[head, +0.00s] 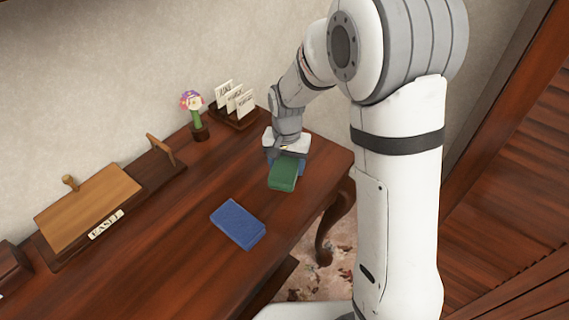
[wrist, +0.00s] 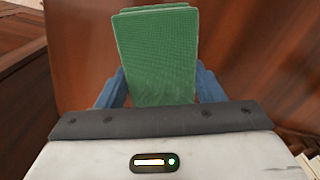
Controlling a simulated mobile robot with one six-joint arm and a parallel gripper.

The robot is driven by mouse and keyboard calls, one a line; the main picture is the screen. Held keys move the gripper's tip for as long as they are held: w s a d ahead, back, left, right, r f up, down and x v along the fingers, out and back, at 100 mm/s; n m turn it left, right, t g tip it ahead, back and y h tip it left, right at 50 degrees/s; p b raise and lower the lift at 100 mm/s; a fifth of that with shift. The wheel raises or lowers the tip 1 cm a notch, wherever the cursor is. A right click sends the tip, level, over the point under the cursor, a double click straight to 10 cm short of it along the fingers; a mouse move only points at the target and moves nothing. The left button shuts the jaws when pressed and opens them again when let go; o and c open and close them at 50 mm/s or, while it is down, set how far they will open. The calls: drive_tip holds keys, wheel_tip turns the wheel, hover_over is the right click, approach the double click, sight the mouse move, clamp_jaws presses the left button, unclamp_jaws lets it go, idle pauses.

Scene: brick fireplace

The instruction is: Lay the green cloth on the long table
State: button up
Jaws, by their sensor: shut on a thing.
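The green cloth (head: 284,173) is a folded, flat rectangular bundle at the right end of the long wooden table (head: 150,235). My gripper (head: 287,160) is shut on the cloth's near-wrist part, and the cloth sticks out from it. In the wrist view the green cloth (wrist: 158,55) lies between the two blue fingers of my gripper (wrist: 160,88). I cannot tell whether the cloth touches the tabletop or hangs just above it. The fingertips are partly hidden by the cloth.
A folded blue cloth (head: 238,224) lies on the table, to the left and nearer. A wooden easel box (head: 90,208), a flower figure (head: 194,112) and a card holder (head: 235,106) stand along the wall. Bare tabletop lies between them and the cloths.

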sight(286, 164)
drive_tip(key=o, duration=0.9)
drive_tip(key=shift+o, duration=0.2)
wheel_tip(286, 164, up, 12)
drive_tip(key=p, duration=0.1)
drive_tip(key=s+d+r+n+t, duration=0.1)
drive_tip(key=s+d, duration=0.5)
drive_tip(key=s, duration=0.3)
drive_tip(key=s+d+r+n+t, duration=0.1)
drive_tip(key=s+d+n, duration=0.1)
drive_tip(key=s+d, duration=0.5)
drive_tip(key=shift+s+d+r, duration=0.3)
drive_tip(key=shift+s+r, duration=0.05)
drive_tip(key=shift+s, duration=1.15)
drive_tip(key=shift+s, duration=0.15)
